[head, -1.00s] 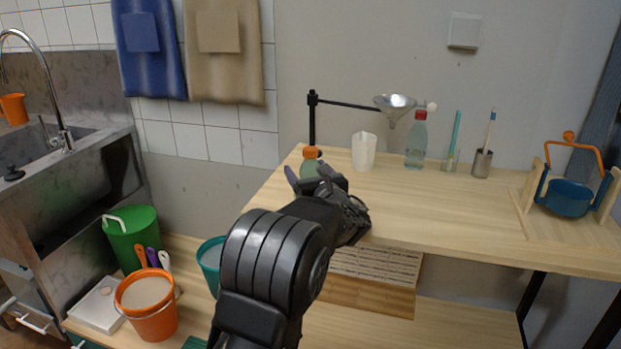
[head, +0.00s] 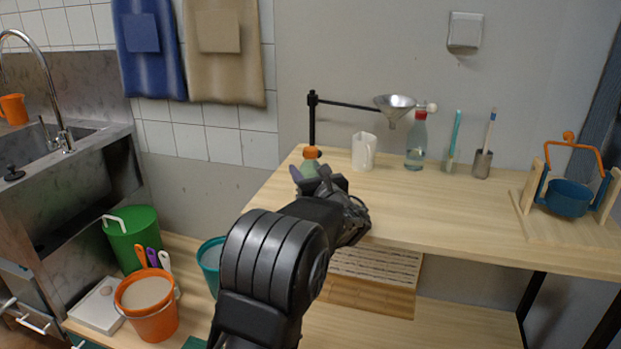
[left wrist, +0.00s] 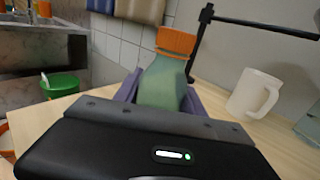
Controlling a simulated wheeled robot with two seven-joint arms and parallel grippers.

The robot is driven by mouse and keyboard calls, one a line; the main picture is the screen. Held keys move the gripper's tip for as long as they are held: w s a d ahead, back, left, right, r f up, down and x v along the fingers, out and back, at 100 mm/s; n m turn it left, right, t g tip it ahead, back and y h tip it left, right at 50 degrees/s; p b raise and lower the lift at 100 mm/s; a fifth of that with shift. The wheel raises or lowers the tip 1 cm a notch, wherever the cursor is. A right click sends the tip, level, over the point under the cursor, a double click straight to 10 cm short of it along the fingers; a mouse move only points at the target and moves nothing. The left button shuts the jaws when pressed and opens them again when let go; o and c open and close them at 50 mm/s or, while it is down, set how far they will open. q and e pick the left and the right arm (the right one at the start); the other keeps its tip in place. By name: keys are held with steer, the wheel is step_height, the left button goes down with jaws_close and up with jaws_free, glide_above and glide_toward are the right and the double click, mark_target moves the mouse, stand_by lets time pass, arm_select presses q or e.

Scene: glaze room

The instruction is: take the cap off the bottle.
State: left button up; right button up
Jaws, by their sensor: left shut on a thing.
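A green bottle (left wrist: 163,86) with an orange cap (left wrist: 176,41) stands at the left end of the wooden bench; the cap is on its neck. In the head view the orange cap (head: 311,152) shows above my left gripper (head: 318,182), which hides most of the green bottle (head: 309,168). My left gripper is shut on the bottle's body, with its purple fingers (left wrist: 205,103) on both sides below the cap. The bottle's lower part is hidden by the gripper. My right gripper is not in view.
A white jug (head: 363,152) stands right of the bottle. A black stand (head: 312,120) behind holds a metal funnel (head: 395,106). A clear bottle with a red cap (head: 416,140) stands farther right. The bench front right (head: 450,220) is clear.

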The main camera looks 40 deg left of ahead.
arm_select(q)
jaws_close()
step_height(320, 180, up, 10)
steer(key=p, duration=0.2)
stand_by(0.4)
stand_by(0.5)
steer(key=shift+o, duration=0.9)
jaws_free()
jaws_close()
